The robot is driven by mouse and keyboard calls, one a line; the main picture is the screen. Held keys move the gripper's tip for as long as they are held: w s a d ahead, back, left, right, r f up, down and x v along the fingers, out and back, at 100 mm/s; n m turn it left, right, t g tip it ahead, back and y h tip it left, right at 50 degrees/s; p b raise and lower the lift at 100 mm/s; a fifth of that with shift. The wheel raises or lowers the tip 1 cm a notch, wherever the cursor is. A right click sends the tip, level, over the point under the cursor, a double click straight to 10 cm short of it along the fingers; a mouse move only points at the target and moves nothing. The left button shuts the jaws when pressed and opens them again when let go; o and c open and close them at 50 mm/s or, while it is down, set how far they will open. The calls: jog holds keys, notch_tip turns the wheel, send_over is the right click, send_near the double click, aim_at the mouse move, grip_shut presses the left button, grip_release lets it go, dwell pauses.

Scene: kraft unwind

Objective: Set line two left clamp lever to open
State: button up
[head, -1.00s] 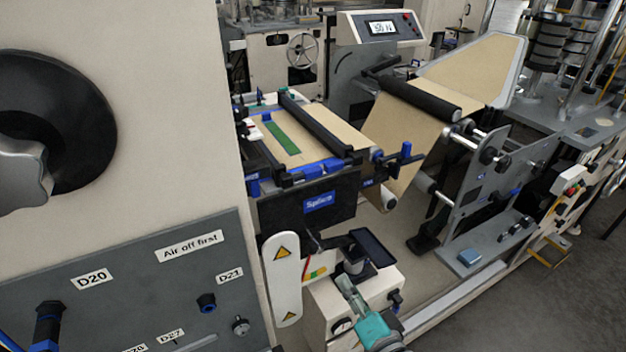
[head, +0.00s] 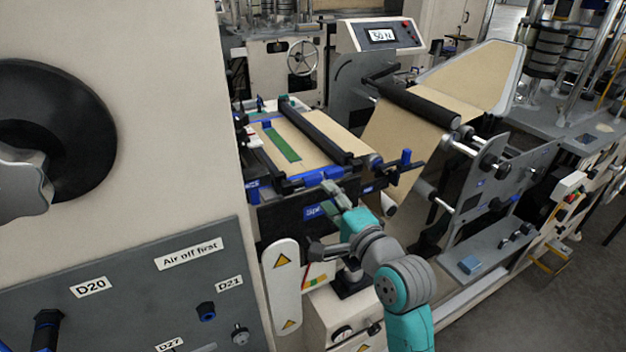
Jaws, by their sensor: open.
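The splice table (head: 348,140) stands in the middle of the head view, with brown kraft web and a green strip (head: 283,141) on top. Black bars lie across the web, with blue parts at their ends. A blue lever-like part (head: 405,160) stands at the table's right corner. I cannot tell which part is the line two left clamp lever. My gripper (head: 328,192) is at the front face of the splice table, just below its front edge and over the blue label. It is small in view; its jaws are open and nothing shows between them.
A pale panel with a black knob (head: 50,130) and a grey plate marked D20 and D21 (head: 130,285) fills the left side. A white plate with warning triangles (head: 282,285) stands beside my arm. A roller stand (head: 490,190) is at right. Floor is clear at far right.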

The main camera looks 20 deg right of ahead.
aim_at(315, 182)
jog(key=w, duration=0.5)
jog(key=w+a, duration=0.1)
jog(key=w, duration=0.1)
jog(key=shift+w, duration=0.4)
grip_shut()
